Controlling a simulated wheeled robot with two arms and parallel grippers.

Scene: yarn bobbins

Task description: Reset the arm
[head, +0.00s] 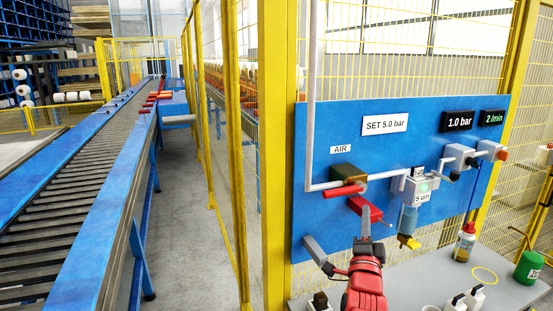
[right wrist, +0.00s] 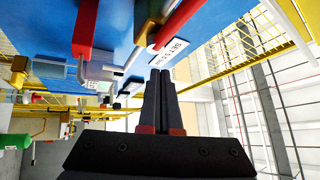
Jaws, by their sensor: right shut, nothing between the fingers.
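My right arm comes up from the bottom of the head view, and its right gripper (head: 367,216) is in front of the blue panel (head: 323,125), just below a red bar. In the right wrist view the dark fingers (right wrist: 160,74) are pressed together with nothing between them. The red bar (head: 364,208) sits below a brass valve block (head: 348,180), which has a red handle (head: 345,191) across it. A red bar also shows in the wrist view (right wrist: 86,28). Whether the gripper touches the bar cannot be told. My left gripper is not in view.
The panel carries a grey filter unit (head: 422,184) and signs. A grey table (head: 405,293) below holds an amber bottle (head: 464,242), a green container (head: 528,267) and white bottles. A yellow post (head: 274,150) and mesh fence stand left. A roller conveyor (head: 60,215) runs along the far left.

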